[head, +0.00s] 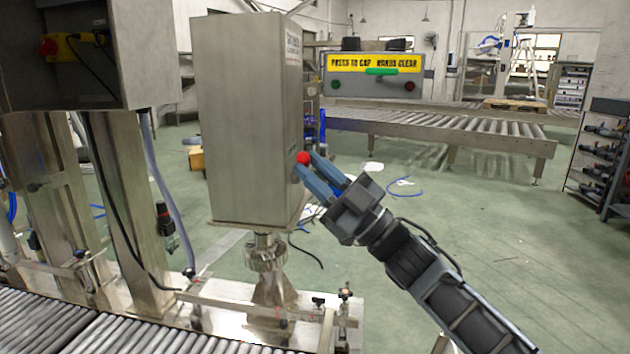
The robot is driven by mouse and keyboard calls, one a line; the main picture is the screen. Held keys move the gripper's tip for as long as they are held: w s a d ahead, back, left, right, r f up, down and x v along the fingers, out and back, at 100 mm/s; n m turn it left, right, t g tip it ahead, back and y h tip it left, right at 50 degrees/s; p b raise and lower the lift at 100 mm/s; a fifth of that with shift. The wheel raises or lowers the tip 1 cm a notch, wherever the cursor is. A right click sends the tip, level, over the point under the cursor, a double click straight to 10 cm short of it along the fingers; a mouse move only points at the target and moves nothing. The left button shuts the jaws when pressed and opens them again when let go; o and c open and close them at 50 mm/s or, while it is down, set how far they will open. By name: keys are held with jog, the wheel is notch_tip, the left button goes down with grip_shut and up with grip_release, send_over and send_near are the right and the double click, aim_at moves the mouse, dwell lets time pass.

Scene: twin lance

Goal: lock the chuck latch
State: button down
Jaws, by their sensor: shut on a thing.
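A red ball knob (303,158) shows at the right edge of a tall grey metal cabinet (245,120). It may be the end of the latch handle, but the rest of the latch is hidden from this side. My gripper (308,163) reaches in from the lower right. Its two blue-grey fingers are shut on the red knob, with the tips close to the cabinet's right side. Below the cabinet, a metal neck with a ribbed collar (266,254) stands on the machine bed; I cannot tell whether this is the chuck.
A control box with a yellow label (372,64) hangs behind and above my gripper. A roller conveyor (440,127) runs across the back. Rollers (40,325) lie at the lower left. Green floor (530,235) is open at the right, beside a dark shelf rack (605,150).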

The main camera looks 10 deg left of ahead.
dwell(0.3)
jog(key=c, duration=1.3)
grip_release()
jog(key=shift+v, duration=3.95)
